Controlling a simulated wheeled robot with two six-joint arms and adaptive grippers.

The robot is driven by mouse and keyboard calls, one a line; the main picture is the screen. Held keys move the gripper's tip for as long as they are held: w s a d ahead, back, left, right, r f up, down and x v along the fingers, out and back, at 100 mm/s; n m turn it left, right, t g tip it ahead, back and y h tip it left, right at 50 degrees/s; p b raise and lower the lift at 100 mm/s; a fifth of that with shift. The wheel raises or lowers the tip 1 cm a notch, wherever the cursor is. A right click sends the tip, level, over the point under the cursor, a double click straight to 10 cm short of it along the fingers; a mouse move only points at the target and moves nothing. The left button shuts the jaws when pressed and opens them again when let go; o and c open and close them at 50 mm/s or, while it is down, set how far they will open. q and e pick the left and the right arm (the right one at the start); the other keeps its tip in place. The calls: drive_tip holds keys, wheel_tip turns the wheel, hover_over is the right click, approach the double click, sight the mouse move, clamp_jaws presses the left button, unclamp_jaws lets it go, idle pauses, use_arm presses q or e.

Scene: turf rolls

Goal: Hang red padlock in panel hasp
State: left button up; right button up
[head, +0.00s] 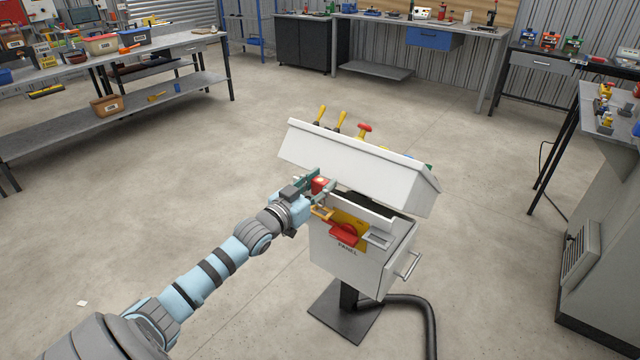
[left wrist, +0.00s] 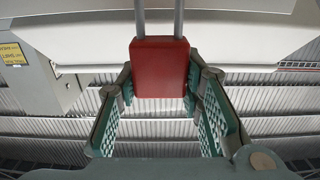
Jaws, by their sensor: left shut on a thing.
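The red padlock (head: 320,184) is between the fingers of my left gripper (head: 323,191), at the left side of the white panel box (head: 362,262). In the left wrist view the padlock (left wrist: 160,66) has a red body, and the two grey bars of its shackle run up out of the picture. The green-padded fingers of my left gripper (left wrist: 160,88) are shut on its sides. A brass-coloured piece (head: 321,213), perhaps the hasp, shows just below the gripper, beside a red rotary handle (head: 343,233) on a yellow plate. I cannot tell whether the shackle touches anything. My right gripper is out of view.
A sloped white console top (head: 355,165) with levers and a red button overhangs the panel front. The box stands on a dark floor plate (head: 345,310), with a black hose at its right. Benches stand around the room.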

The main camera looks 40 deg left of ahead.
sight(320, 207)
use_arm(q)
drive_tip(key=shift+f, duration=0.15)
drive_tip(key=shift+f+b, duration=0.35)
drive_tip(key=shift+b, duration=0.1)
drive_tip(key=shift+f+b, duration=2.05)
drive_tip(key=o, duration=1.3)
drive_tip(key=shift+r, duration=0.1)
wheel_tip(320, 207, up, 10)
drive_tip(key=shift+f, duration=0.1)
